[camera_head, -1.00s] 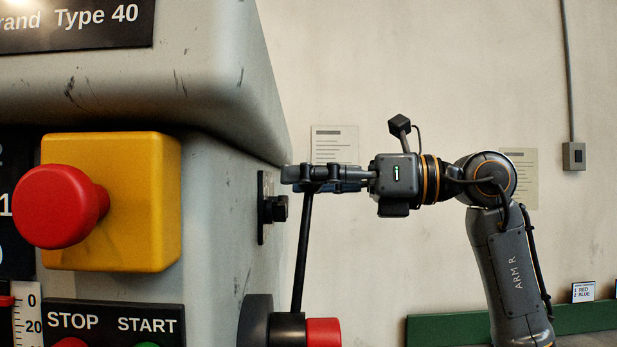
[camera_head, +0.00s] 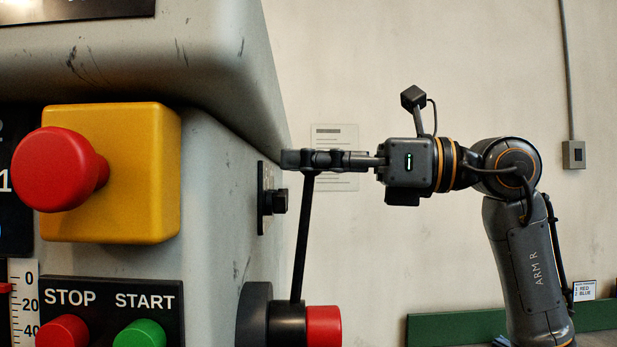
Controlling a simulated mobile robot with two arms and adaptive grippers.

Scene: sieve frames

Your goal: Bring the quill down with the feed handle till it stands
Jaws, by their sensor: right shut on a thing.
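The feed handle (camera_head: 302,240) is a dark rod rising from a black hub (camera_head: 287,325) on the right side of the grey machine. It stands nearly upright, its top leaning slightly right. My right gripper (camera_head: 308,160) is shut on the top end of the feed handle, reaching in from the right. The fingers cover the handle's tip. A depth scale (camera_head: 28,305) marked 0, 20 and 40 shows at the lower left, with a red pointer (camera_head: 5,287) close to the 0 mark. The quill is not visible. My left gripper is not in view.
A red emergency button (camera_head: 60,170) on a yellow box (camera_head: 150,175) projects from the machine front. Below are the red STOP button (camera_head: 63,332) and green START button (camera_head: 140,334). A black knob (camera_head: 275,202) sits on the side near the handle.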

